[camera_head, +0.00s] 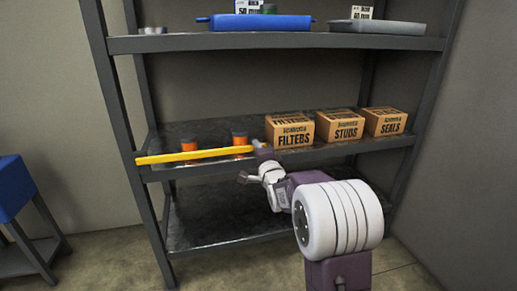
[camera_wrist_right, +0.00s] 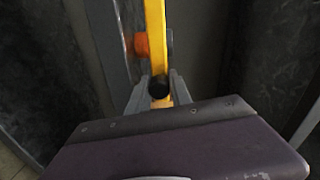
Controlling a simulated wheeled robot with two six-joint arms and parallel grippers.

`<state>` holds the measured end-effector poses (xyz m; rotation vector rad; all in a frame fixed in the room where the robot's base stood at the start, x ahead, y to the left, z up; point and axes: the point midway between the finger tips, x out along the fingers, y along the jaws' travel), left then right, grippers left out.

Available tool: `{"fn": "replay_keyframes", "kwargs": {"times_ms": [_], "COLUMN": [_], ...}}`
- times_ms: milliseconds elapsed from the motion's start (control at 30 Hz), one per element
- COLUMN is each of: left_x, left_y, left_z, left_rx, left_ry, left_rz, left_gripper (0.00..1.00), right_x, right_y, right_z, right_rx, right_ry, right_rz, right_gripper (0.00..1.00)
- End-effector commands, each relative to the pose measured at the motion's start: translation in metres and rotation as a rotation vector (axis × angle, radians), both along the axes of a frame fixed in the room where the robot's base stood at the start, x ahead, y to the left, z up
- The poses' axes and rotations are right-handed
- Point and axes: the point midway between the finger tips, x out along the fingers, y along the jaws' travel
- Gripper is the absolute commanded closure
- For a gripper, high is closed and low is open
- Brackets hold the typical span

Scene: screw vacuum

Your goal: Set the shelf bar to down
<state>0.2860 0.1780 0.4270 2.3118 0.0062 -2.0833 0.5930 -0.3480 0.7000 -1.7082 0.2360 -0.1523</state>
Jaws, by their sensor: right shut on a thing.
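The yellow shelf bar (camera_head: 195,155) runs nearly level along the front of the middle shelf in the head view, its left end at the left post. My right gripper (camera_head: 257,147) is at the bar's right end. In the right wrist view the bar (camera_wrist_right: 155,40) runs up from between the fingers, and my right gripper (camera_wrist_right: 158,90) is shut on it near a round black knob (camera_wrist_right: 159,87). My left gripper is not in view.
Orange cans (camera_head: 189,144) stand behind the bar on the middle shelf (camera_head: 345,147). Boxes marked FILTERS (camera_head: 290,131), STUDS (camera_head: 339,125) and SEALS (camera_head: 386,122) stand to the right. The lower shelf (camera_head: 215,215) is bare where visible. A blue tray (camera_head: 262,22) is on top.

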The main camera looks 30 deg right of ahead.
Motion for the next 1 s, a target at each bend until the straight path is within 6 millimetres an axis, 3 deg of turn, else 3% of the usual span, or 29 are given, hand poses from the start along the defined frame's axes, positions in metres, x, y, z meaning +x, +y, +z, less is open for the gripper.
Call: {"fn": "replay_keyframes", "kwargs": {"times_ms": [33,467,500,533,867,1000], "left_x": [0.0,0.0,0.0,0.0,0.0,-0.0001], "left_y": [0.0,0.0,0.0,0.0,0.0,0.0], "left_z": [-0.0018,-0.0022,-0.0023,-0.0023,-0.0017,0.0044], "left_rx": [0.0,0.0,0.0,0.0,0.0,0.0], "left_ry": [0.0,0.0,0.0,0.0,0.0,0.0], "left_rz": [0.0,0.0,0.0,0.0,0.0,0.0], "left_gripper": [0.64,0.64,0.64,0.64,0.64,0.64], "right_x": [-0.0001,-0.0002,-0.0002,-0.0001,-0.0002,-0.0091], "right_y": [0.0011,0.0022,0.0023,0.0023,0.0015,0.0035], "right_z": [-0.0072,-0.0122,-0.0124,-0.0123,-0.0075,-0.0037], "right_rx": [0.006,0.012,0.011,0.011,0.011,0.01], "right_ry": [0.011,0.019,0.021,0.02,0.009,0.007], "right_rz": [0.002,0.004,0.003,0.004,0.002,0.002], "right_gripper": [1.0,1.0,0.64,0.55,0.53,0.53]}}
